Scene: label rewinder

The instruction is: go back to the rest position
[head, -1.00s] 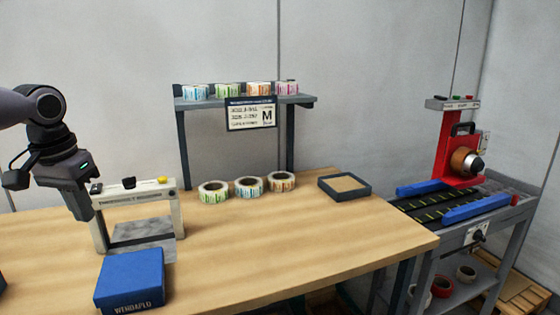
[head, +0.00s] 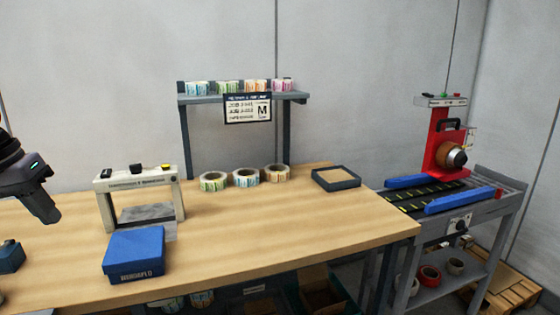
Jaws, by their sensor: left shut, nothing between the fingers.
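My left gripper (head: 50,213) is at the left edge of the head view, above the left part of the wooden table (head: 290,220). It is shut and empty, with its fingers pointing down. It is apart from the white label rewinder frame (head: 138,175) and the blue box (head: 134,253), both to its right. My right gripper is not in view.
Several label rolls (head: 213,181) stand on the table, and more sit on the shelf (head: 240,98) behind. A dark tray (head: 336,179) is near the table's right end. A red machine (head: 447,148) stands over a conveyor at right. The table's middle front is clear.

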